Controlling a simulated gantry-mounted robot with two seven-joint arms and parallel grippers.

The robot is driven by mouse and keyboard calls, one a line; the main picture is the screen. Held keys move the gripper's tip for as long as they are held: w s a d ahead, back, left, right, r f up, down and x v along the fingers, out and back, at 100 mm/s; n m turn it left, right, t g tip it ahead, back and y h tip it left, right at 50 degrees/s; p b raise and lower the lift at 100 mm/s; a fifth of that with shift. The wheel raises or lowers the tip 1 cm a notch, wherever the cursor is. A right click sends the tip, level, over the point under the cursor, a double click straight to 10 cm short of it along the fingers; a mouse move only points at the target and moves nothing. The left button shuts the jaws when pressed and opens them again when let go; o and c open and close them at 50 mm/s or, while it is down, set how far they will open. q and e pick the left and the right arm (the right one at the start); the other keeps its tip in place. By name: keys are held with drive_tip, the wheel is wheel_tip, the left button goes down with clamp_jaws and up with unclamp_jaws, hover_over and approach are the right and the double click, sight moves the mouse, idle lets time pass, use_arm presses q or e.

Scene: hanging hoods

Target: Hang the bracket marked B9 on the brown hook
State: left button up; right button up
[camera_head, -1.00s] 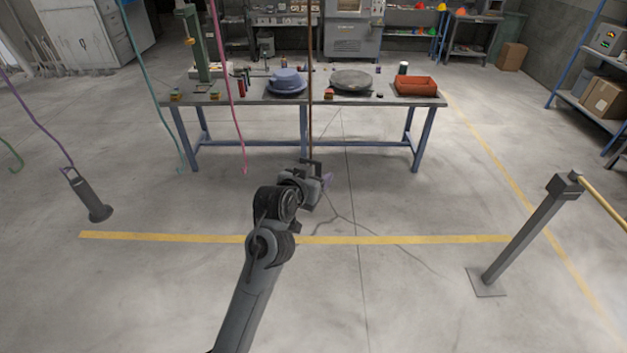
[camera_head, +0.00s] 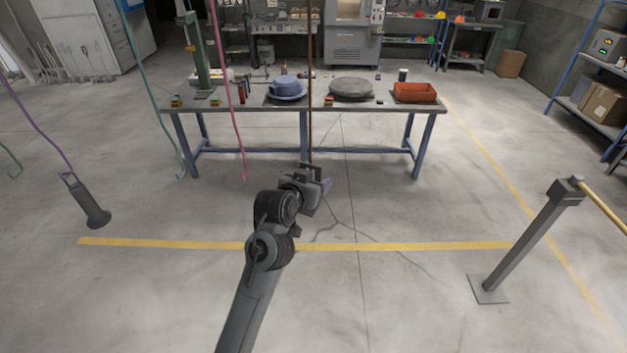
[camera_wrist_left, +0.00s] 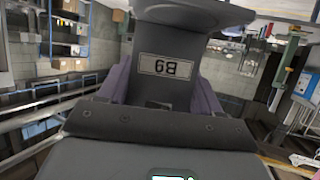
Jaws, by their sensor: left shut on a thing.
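The dark grey bracket (camera_wrist_left: 165,92) fills the middle of the left wrist view. Its plate reads B9 upside down. My left gripper (camera_head: 318,187) is shut on it, with a purple finger on each side in the wrist view. In the head view the bracket (camera_head: 308,170) shows as a small dark frame at the gripper. The brown hook (camera_head: 309,120) hangs from above as a long thin rod. Its lower end meets the bracket's outline in the picture and is hidden there. I cannot tell whether they touch. My right gripper is not in view.
A purple hook (camera_head: 40,130) at the left carries another dark hood (camera_head: 88,203). Teal (camera_head: 150,90), pink (camera_head: 228,90) and green (camera_head: 12,160) hooks hang nearby. A workbench (camera_head: 300,106) stands behind; a barrier post (camera_head: 525,240) stands at the right. The floor between is clear.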

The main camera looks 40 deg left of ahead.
use_arm(q)
drive_tip(key=shift+f+b, duration=0.45)
drive_tip(key=shift+f, duration=0.65)
drive_tip(key=o, duration=1.5)
drive_tip(key=shift+c, duration=0.2)
drive_tip(key=shift+s, duration=0.1)
